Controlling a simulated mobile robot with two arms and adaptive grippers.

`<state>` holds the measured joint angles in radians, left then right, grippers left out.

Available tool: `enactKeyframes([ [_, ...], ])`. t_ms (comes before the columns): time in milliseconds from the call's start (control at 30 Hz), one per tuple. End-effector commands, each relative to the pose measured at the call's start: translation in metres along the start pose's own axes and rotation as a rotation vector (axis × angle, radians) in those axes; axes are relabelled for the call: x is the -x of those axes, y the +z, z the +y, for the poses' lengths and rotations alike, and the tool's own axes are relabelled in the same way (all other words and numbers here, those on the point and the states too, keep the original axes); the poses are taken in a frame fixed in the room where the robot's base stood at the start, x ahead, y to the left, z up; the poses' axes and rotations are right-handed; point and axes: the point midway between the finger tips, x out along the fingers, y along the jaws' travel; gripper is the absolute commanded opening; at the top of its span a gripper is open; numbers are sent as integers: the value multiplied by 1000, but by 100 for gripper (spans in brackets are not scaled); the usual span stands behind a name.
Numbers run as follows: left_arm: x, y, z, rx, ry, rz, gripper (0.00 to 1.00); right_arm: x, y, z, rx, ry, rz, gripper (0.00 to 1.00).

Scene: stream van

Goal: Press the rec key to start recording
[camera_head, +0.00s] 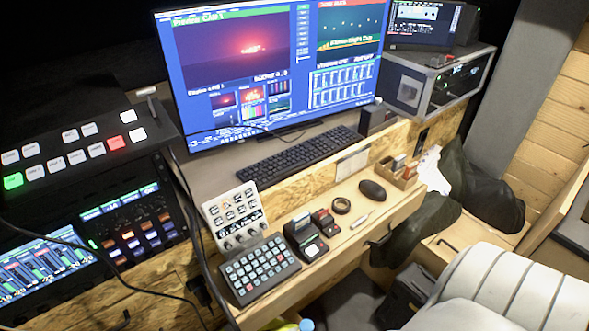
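No key is readable as a rec key at this size. A red-lit key (116,142) and a green-lit key (13,180) show on the black switcher panel (60,200) at the left, among several white keys. Below it is a control panel with coloured keys (134,236). On the wooden desk are a grey keypad (260,268) with rows of light keys, a pale control unit (233,213) with knobs, and small black devices with red parts (325,222). Neither of my grippers is in view.
A large monitor (270,70) stands behind a black keyboard (298,158). A mouse (372,190), a tape roll (341,205) and a small wooden box (397,175) lie at the desk's right. Black cables hang at the left. A white padded seat (510,290) fills the lower right.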

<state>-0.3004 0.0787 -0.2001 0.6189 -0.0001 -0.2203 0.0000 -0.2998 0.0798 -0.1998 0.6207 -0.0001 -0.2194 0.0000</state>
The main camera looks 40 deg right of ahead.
Motion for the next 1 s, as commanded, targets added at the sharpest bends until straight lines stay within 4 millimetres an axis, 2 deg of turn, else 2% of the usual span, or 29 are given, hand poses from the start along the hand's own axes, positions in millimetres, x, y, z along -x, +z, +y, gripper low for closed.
enactKeyframes([
  [167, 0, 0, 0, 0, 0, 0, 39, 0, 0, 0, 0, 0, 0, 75],
  [767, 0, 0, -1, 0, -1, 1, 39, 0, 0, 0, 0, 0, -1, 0],
  [1000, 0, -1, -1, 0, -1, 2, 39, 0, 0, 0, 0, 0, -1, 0],
])
